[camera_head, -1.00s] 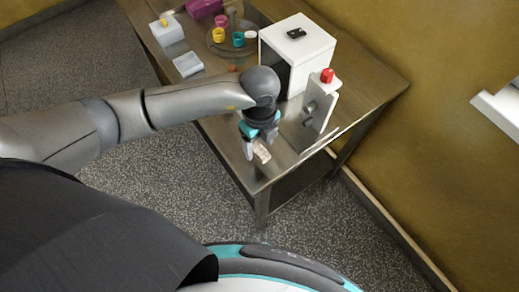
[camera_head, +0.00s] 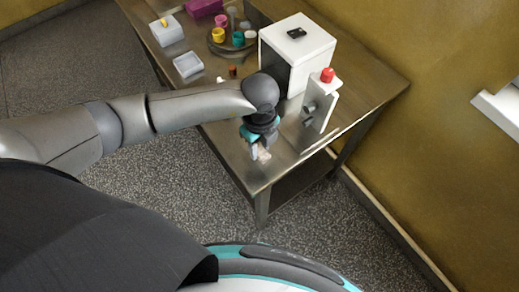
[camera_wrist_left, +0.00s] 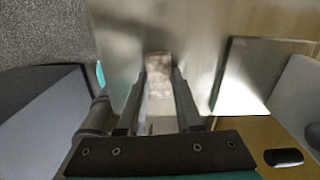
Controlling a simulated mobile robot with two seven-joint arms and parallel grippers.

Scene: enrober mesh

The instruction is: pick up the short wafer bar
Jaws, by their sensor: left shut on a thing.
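The short wafer bar (camera_wrist_left: 158,75) is a small pinkish-brown, mottled block. In the left wrist view it sits between the two fingertips of my left gripper (camera_wrist_left: 160,78), which is shut on it. In the head view the gripper (camera_head: 258,148) points down near the table's front corner, with the pale bar (camera_head: 264,155) showing at its fingertips. I cannot tell whether the bar touches the table top. My right gripper is not in view.
The steel table (camera_head: 285,152) has free room around the gripper. A white machine (camera_head: 300,55) and an upright plate with a red knob (camera_head: 327,75) stand to the right. Behind are a grey tray (camera_head: 187,66), a white box (camera_head: 167,36) and several coloured cups.

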